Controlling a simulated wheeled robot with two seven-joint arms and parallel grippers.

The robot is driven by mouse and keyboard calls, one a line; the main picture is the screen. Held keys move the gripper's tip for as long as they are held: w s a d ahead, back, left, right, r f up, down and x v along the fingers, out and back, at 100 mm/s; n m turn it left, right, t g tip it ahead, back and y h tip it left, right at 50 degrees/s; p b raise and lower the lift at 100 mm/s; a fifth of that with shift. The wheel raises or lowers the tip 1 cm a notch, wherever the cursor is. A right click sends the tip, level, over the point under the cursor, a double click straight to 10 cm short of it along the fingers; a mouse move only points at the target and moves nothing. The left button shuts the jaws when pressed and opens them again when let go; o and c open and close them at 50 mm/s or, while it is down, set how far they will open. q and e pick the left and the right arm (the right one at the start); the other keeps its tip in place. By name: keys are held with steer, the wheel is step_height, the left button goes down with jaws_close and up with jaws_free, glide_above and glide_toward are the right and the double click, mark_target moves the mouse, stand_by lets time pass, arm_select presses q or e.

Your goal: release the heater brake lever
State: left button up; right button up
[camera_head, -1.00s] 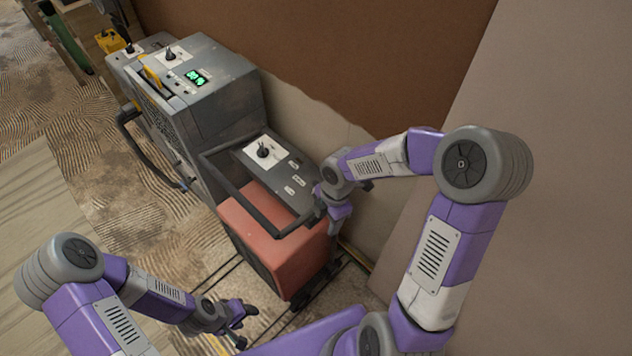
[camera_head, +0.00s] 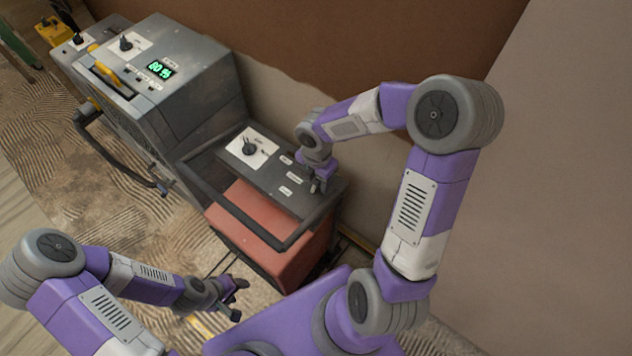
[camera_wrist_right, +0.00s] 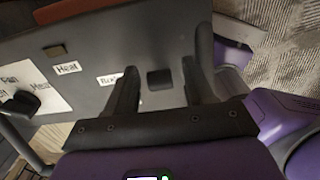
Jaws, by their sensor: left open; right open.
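The heater is a red box (camera_head: 262,227) under a dark grey control panel (camera_head: 268,182), with a black tube handle (camera_head: 222,203) around its front. In the right wrist view the panel (camera_wrist_right: 185,35) has a black dial, a "Heat" label and a small dark raised block (camera_wrist_right: 160,78). My right gripper (camera_head: 318,187) is low over the panel's right end, open and empty. In the wrist view its fingers (camera_wrist_right: 160,85) stand on either side of the dark block; contact is unclear. My left gripper (camera_head: 240,297) is open and empty, left of my base. I cannot make out a brake lever.
A grey machine (camera_head: 165,85) with a green "80 %" display and a yellow lever (camera_head: 107,73) stands left of the heater. A wall (camera_head: 330,50) runs close behind both. Patterned floor (camera_head: 120,210) is free in front of them.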

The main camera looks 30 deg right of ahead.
steer(key=shift+f, duration=0.55)
